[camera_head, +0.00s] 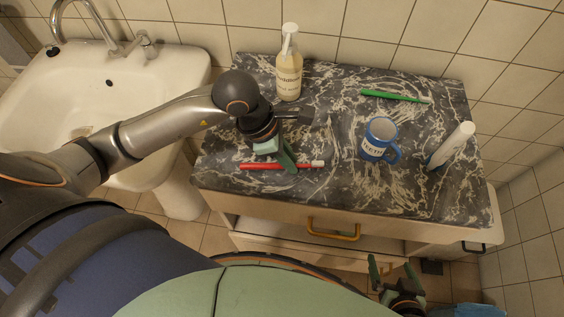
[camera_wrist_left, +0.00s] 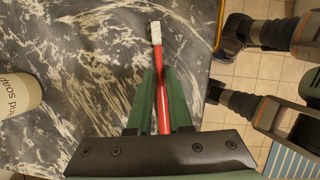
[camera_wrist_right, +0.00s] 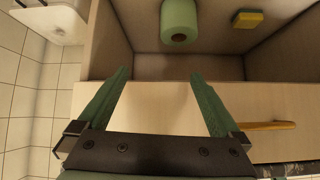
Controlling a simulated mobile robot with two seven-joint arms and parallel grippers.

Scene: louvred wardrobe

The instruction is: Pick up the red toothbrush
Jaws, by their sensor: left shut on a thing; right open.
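The red toothbrush (camera_head: 262,166) lies along the front edge of the dark marbled counter (camera_head: 330,185), its white head pointing right. It also shows in the left wrist view (camera_wrist_left: 160,75), running between the fingers with its white head beyond the tips. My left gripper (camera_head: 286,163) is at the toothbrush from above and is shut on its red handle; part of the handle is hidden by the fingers. I cannot tell whether the brush is clear of the counter. My right gripper (camera_wrist_right: 158,85) is open and empty, low in front of the cabinet.
On the counter stand a soap bottle (camera_head: 289,75), a blue cup (camera_head: 377,139) and a white tube (camera_head: 451,146); a green toothbrush (camera_head: 394,96) lies at the back. A sink (camera_head: 95,90) is at left. A green roll (camera_wrist_right: 179,22) and yellow sponge (camera_wrist_right: 247,19) sit inside the cabinet.

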